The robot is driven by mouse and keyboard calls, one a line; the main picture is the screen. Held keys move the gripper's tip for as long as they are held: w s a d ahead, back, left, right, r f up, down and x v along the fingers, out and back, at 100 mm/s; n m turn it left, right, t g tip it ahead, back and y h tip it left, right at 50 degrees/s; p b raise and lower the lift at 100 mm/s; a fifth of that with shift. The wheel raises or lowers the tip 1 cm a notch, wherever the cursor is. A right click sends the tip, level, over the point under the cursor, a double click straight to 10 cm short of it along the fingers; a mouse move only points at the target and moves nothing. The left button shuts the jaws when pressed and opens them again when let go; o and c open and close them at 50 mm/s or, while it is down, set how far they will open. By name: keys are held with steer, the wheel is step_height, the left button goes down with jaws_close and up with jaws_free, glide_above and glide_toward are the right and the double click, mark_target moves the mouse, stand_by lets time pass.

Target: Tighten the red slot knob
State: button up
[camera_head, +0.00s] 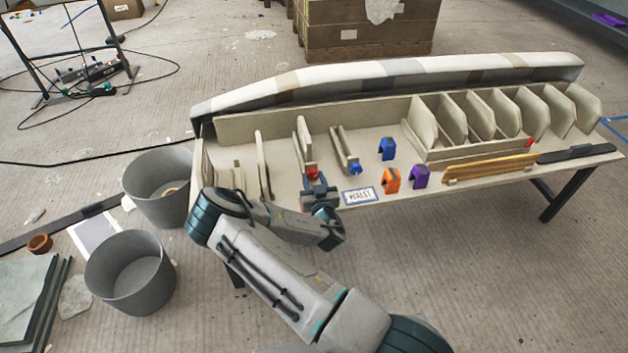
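The red slot knob (312,173) sits at the front end of an upright slotted fixture (302,142) on the bench. My gripper (314,183) is right at the front of the red knob, with its fingertips at or very near it. The gripper and wrist hide the knob's lower part. I cannot tell whether the fingers touch the knob or are closed on it. A blue knob (355,168) sits on a similar slotted fixture (344,147) just to the right, clear of my gripper.
Blue (387,148), orange (391,180) and purple (419,176) clip-like pieces stand right of the knobs. A lettered sign (359,196) is at the bench's front edge. Upright dividers (480,117) fill the back right. Two grey bins (131,271) stand on the floor at left.

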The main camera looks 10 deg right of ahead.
steer(key=shift+d+m, duration=0.1)
steer(key=shift+m, duration=2.3)
steer(key=o, duration=1)
steer(key=s, duration=1.3)
steer(key=shift+s, duration=0.4)
steer(key=shift+p, duration=0.3)
